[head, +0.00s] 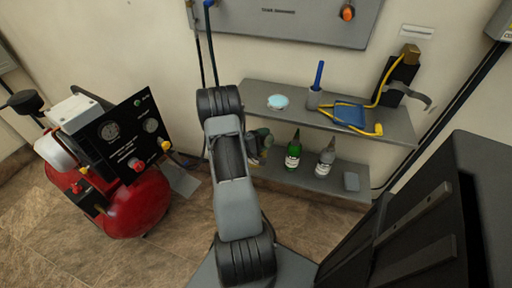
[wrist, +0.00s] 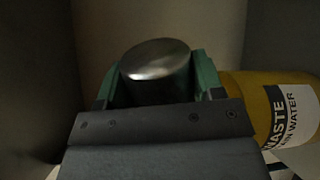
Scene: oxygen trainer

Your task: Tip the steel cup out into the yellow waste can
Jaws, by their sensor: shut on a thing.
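In the wrist view my gripper (wrist: 152,88) has its two green fingers closed on the steel cup (wrist: 156,62), one on each side. The cup shows as a shiny round metal face above a dark side. I cannot tell whether this face is its base or its mouth, nor what is inside. The yellow waste can (wrist: 262,92) lies at the right of the wrist view, just beside the right finger, with a black and white label reading "WASTE" and "WATER". I cannot make out the cup or the can in the head view, where my arm covers the middle.
A grey two-level shelf (head: 385,128) is on the wall, with a green bottle (head: 293,152), a grey bottle (head: 326,158) and a blue-and-yellow item (head: 352,115). A red compressor (head: 133,205) stands at left. A black cabinet (head: 440,225) fills the lower right. Tiled floor is clear at front left.

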